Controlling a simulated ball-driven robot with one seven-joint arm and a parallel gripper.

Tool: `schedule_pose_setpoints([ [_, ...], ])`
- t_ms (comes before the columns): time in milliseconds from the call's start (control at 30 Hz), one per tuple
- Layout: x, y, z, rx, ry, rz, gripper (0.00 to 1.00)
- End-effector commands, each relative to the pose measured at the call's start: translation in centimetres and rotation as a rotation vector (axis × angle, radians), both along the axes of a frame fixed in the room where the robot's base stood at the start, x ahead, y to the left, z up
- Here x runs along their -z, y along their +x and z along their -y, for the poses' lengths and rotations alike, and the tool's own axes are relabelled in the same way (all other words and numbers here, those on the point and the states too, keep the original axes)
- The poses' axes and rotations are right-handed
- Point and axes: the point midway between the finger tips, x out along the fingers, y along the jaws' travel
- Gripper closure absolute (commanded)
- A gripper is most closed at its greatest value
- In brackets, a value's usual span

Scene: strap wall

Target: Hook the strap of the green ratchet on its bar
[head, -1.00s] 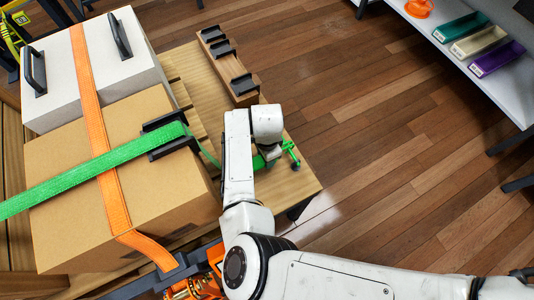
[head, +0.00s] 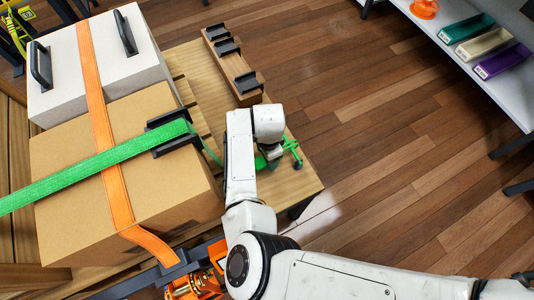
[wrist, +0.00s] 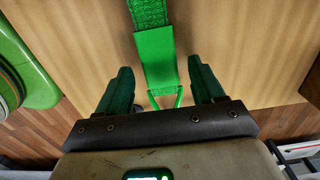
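The green strap (head: 95,168) runs over the cardboard box and its dark corner guard, then hangs down the side. In the wrist view the strap (wrist: 149,12) ends in a flat green piece (wrist: 157,60) with a thin triangular wire hook (wrist: 166,97). My gripper (wrist: 162,80) has its two dark green fingers apart, one on each side of this end piece, with gaps on both sides. The green ratchet (head: 292,154) shows partly beside my arm; a green rounded part (wrist: 25,60) is at left in the wrist view. I cannot make out the bar.
An orange strap (head: 100,120) crosses the white case (head: 65,80) and the cardboard box (head: 175,195), running to an orange ratchet (head: 190,284). A wooden block with black guards (head: 235,68) lies on the wooden platform (head: 305,180). A shelf with bins stands upper right. The floor between is clear.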

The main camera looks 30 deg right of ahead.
Motion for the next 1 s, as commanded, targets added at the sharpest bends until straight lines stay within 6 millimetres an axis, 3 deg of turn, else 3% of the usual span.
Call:
schedule_pose_setpoints([
  [367,-0.5,0.0,0.0,0.0,0.0,0.001,0.27],
  [800,-8.1,0.1,0.2,0.001,0.0,0.003,0.27],
  [1000,-10.3,0.1,0.3,0.0,0.0,0.001,0.27],
])
